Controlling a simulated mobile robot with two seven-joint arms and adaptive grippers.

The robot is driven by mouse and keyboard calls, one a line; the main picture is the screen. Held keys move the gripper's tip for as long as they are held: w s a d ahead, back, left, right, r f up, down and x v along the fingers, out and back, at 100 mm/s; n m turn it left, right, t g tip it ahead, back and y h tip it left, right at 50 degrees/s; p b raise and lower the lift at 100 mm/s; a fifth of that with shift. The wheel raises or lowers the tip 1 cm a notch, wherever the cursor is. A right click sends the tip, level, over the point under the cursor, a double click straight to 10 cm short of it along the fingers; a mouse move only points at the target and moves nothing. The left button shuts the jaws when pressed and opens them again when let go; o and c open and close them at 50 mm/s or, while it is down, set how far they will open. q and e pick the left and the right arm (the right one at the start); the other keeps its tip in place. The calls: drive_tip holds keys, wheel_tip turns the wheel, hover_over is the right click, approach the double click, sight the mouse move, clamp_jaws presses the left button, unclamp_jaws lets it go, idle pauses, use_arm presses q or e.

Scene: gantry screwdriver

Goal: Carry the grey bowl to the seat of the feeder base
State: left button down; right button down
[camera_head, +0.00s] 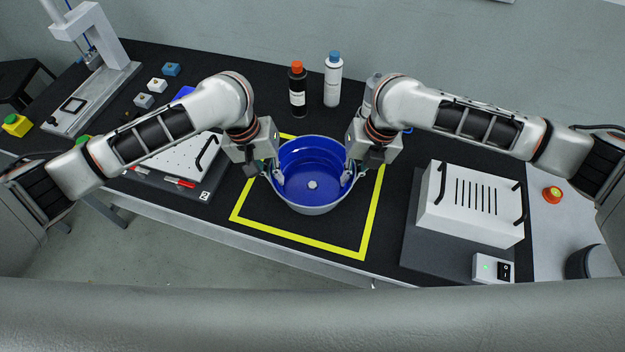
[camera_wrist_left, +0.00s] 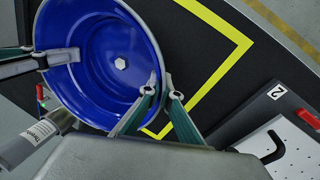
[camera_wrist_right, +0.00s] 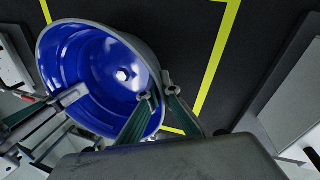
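The grey bowl (camera_head: 312,207) has a blue inside and a pale hex nut at its centre. It is upright over the yellow-outlined square, and I cannot tell whether it touches the table. My left gripper (camera_head: 278,178) is at its left rim. In the left wrist view my left fingers (camera_wrist_left: 162,88) are closed in on the bowl wall, one inside and one outside. My right gripper (camera_head: 347,177) is at the right rim, and its fingers (camera_wrist_right: 157,88) straddle the wall in the same way. I cannot make out a feeder base for certain; the bowl hides what is below it.
A slotted white box (camera_head: 472,205) with black handles stands at the right, with a switch box (camera_head: 493,268) in front. A white plate (camera_head: 165,160) lies left. A black bottle (camera_head: 297,92) and a white bottle (camera_head: 333,82) stand behind. The yellow square's front (camera_head: 310,240) is clear.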

use_arm(q)
drive_tip(key=shift+w+r, duration=0.1)
drive_tip(key=shift+r, duration=0.1)
use_arm(e)
drive_tip(key=shift+w+r, duration=0.1)
drive_tip(key=shift+r, duration=0.1)
